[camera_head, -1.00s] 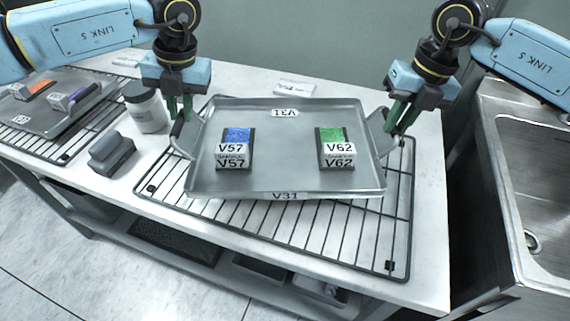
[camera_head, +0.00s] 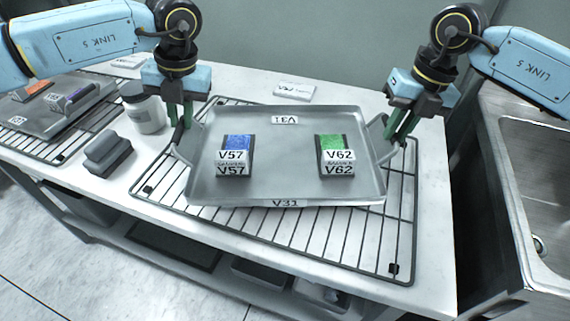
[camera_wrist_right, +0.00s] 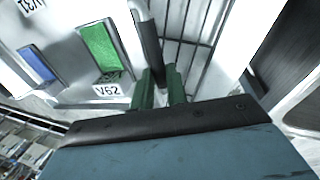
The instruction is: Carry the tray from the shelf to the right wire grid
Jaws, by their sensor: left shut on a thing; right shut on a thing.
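The grey metal tray (camera_head: 285,185), labelled V31, is over the right wire grid (camera_head: 350,245) in the head view. I cannot tell whether it touches the wires. On it stand a blue-topped block V57 (camera_head: 237,143) and a green-topped block V62 (camera_head: 333,143). My left gripper (camera_head: 180,120) is shut on the tray's left handle. My right gripper (camera_head: 400,130) is shut on the right handle. The right wrist view shows the green fingers (camera_wrist_right: 160,85) at the dark handle (camera_wrist_right: 148,45), with block V62 (camera_wrist_right: 100,48) beside them.
Another tray (camera_head: 55,122) with blocks sits on a left wire grid (camera_head: 30,147). A white jar (camera_head: 146,115) and a grey block (camera_head: 108,155) stand between the grids. A card (camera_head: 295,90) lies behind. A metal sink (camera_head: 520,170) is at the right.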

